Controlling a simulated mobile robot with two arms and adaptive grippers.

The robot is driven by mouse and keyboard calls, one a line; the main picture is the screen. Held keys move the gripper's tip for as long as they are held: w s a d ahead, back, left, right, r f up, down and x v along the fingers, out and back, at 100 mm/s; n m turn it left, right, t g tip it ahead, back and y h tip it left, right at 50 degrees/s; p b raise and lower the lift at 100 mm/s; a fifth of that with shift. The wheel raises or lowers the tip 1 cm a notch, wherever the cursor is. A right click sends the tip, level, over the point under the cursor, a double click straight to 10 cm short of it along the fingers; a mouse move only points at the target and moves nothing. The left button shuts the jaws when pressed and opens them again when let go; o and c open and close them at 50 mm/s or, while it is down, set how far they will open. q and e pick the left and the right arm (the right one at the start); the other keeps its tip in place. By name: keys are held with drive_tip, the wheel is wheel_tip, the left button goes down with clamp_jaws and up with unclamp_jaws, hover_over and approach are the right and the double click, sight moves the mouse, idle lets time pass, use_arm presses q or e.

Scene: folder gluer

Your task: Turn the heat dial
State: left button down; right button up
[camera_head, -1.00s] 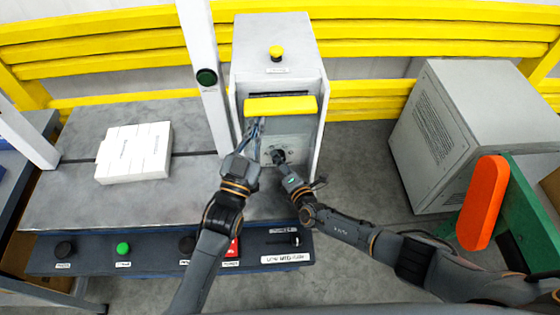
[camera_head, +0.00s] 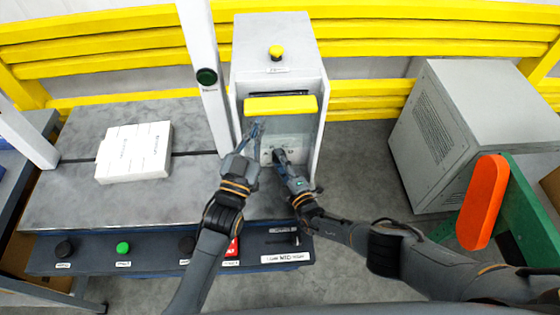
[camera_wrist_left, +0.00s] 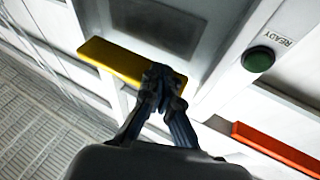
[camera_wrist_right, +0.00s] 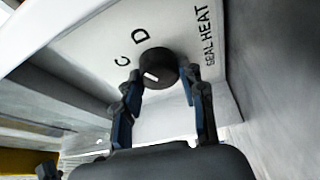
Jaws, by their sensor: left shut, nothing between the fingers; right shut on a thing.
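The heat dial (camera_wrist_right: 158,68) is a round black knob with a white mark, on a white panel with the letters C and D and the label SEAL HEAT (camera_wrist_right: 207,36). In the right wrist view my right gripper (camera_wrist_right: 163,82) has one finger on each side of the dial and is shut on it. In the head view my right gripper (camera_head: 279,155) is at the front panel of the grey machine (camera_head: 275,35), where the fingers hide most of the dial. My left gripper (camera_head: 257,127) is shut and empty, just below the yellow bar (camera_head: 280,106); the left wrist view shows its fingertips (camera_wrist_left: 164,75) close by the bar.
A green READY button (camera_head: 206,77) sits on a white post left of the machine. A white stack (camera_head: 134,152) lies on the grey table (camera_head: 60,200). A grey cabinet (camera_head: 450,130) and an orange part (camera_head: 483,203) stand to the right.

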drive_tip(key=shift+d+f, duration=0.1)
drive_tip(key=shift+f, duration=0.05)
drive_tip(key=o, duration=1.1)
drive_tip(key=shift+o, duration=0.2)
drive_tip(key=shift+s, duration=0.1)
drive_tip(key=v, duration=1.2)
